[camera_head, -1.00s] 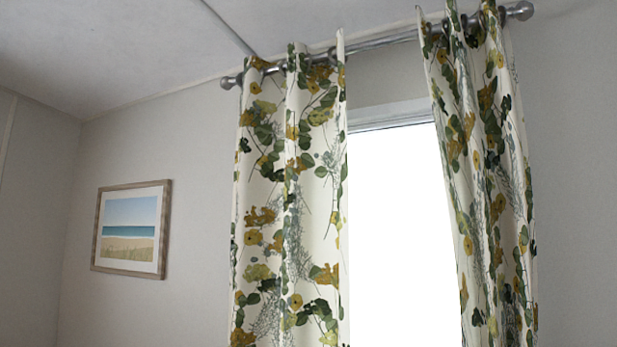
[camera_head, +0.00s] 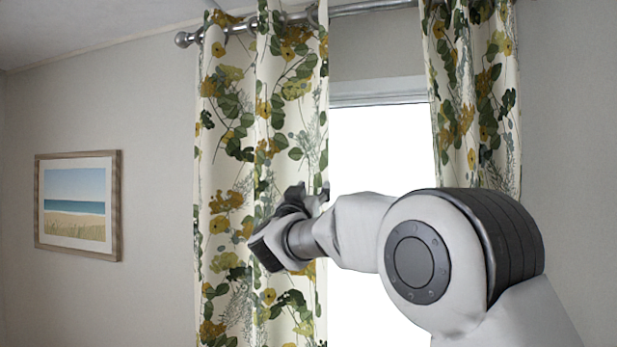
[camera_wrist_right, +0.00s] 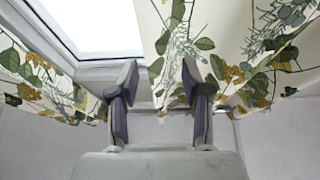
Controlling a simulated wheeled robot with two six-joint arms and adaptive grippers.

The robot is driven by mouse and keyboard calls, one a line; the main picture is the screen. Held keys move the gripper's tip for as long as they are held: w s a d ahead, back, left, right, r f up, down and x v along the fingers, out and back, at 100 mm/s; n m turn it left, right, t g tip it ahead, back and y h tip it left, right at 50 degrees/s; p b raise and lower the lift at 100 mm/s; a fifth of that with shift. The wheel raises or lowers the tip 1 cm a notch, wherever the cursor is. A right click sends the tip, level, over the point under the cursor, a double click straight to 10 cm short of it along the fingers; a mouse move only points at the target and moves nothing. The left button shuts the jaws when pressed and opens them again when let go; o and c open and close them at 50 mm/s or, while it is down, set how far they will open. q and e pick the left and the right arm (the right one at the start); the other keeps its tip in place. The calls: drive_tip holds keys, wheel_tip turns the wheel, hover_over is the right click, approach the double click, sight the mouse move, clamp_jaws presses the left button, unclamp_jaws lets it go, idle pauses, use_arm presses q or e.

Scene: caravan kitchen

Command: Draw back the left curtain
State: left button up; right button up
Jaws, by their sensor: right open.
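The left curtain (camera_head: 228,150), cream with green leaves and yellow flowers, hangs from the rod and covers the left side of the window. My right gripper (camera_head: 310,193) is in front of this curtain near its window-side edge. In the right wrist view my right gripper (camera_wrist_right: 158,88) is open, fingers apart. A patterned curtain (camera_wrist_right: 245,45) fills the right of that view, and its edge shows between and behind the fingers. I cannot tell whether the cloth lies inside the jaws. My left gripper is not in view.
The right curtain (camera_head: 470,100) hangs at the window's right side, partly hidden by my right arm. The metal rod (camera_head: 372,6) runs above the bright window (camera_head: 375,145). A framed beach picture (camera_head: 78,205) hangs on the wall at left.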

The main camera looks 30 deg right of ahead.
sight(318, 184)
drive_tip(key=x, duration=0.2)
drive_tip(key=p+x, duration=0.1)
drive_tip(key=x, duration=0.1)
drive_tip(key=p+x, duration=0.1)
drive_tip(key=shift+w+d+f, duration=0.1)
drive_tip(key=shift+w+d, duration=0.2)
drive_tip(key=shift+w, duration=0.15)
drive_tip(key=shift+s+a, duration=0.1)
drive_tip(key=shift+s, duration=0.05)
drive_tip(key=shift+c, duration=0.7)
clamp_jaws()
